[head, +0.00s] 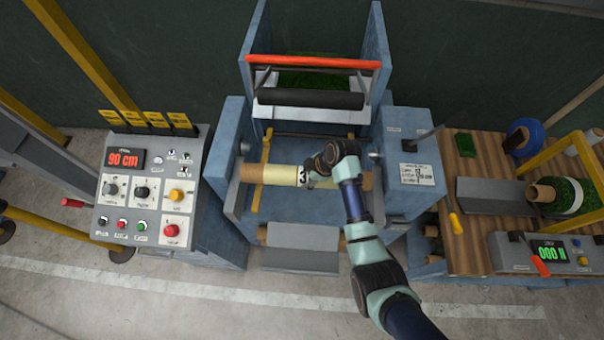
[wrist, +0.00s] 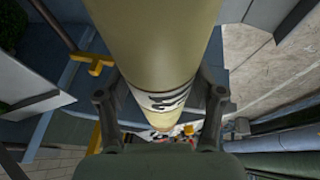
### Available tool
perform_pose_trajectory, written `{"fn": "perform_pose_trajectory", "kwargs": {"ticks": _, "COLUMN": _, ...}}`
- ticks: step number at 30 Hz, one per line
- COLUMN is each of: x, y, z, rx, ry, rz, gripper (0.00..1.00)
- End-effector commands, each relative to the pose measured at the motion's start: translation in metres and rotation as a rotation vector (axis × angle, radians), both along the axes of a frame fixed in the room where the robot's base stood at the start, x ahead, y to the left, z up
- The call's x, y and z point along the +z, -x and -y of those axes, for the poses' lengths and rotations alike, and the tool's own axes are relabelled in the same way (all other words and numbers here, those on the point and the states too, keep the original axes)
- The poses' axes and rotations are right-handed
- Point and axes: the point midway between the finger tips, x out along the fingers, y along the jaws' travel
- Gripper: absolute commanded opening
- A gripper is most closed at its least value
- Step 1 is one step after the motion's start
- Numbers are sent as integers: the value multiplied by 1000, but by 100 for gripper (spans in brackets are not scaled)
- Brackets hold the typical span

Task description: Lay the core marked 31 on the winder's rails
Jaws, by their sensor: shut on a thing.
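The core (head: 278,175) is a pale yellow tube with brown ends, lying left to right across the winder (head: 225,165). A black "3" shows beside my gripper; the rest of its mark is hidden in the head view. My gripper (head: 322,180) is shut around the core's middle. In the wrist view the core (wrist: 155,50) runs between both fingers of my gripper (wrist: 160,105), with dark marking on it. A yellow rail (head: 262,170) passes near the core's left part. I cannot tell whether the core touches the rails.
A red bar (head: 312,62) and a dark roller (head: 310,98) cross the winder behind the core. A control panel (head: 150,185) stands at left. A wooden table (head: 470,235) at right holds a turf roll (head: 565,195).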

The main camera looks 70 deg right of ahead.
Motion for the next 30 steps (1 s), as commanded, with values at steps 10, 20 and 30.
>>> {"fn": "perform_pose_trajectory", "kwargs": {"ticks": 10, "x": -7, "y": 1, "z": 0, "rx": 0, "ry": 1, "rz": 5, "gripper": 12}}
{"fn": "perform_pose_trajectory", "kwargs": {"ticks": 20, "x": -44, "y": 0, "z": 0, "rx": -2, "ry": 2, "rz": 5, "gripper": 12}}
{"fn": "perform_pose_trajectory", "kwargs": {"ticks": 30, "x": -63, "y": 0, "z": 1, "rx": -1, "ry": 2, "rz": 6, "gripper": 12}}
